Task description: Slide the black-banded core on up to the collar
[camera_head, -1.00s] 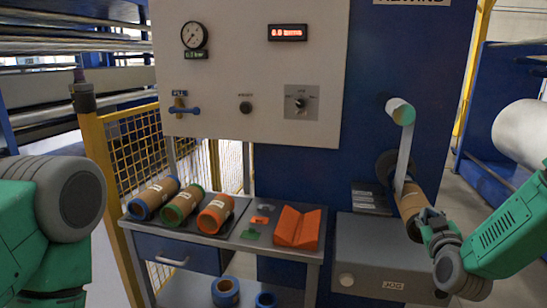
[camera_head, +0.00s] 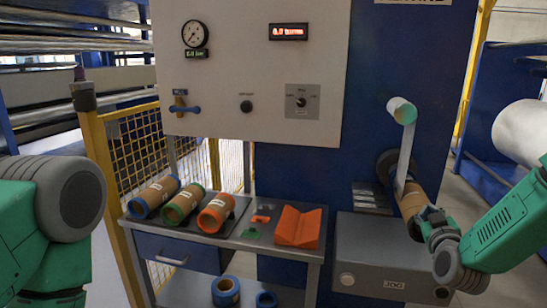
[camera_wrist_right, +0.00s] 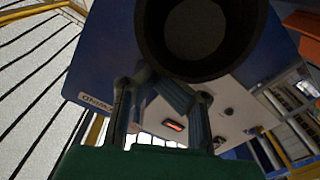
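The brown core (camera_head: 410,200) sits on the winder's shaft, tilted down toward the front, with a dark band at its near lower end. A white film strip (camera_head: 404,160) hangs down to its far end. In the right wrist view, the core's dark open end (camera_wrist_right: 243,45) fills the top as a large ring. My right gripper (camera_head: 431,214) is beside the core's near end. Its two fingers (camera_wrist_right: 162,92) stand apart in the wrist view, with no core seen between them. I cannot tell whether they touch it. My left arm shows at the left, its gripper out of view. The collar is not clear.
Three cores, blue-banded (camera_head: 154,196), green-banded (camera_head: 183,205) and orange-banded (camera_head: 215,213), lie on a side table. An orange V-block (camera_head: 297,227) is beside them. The grey JOG box (camera_head: 375,255) is below the shaft. A white roll (camera_head: 520,136) is at the right.

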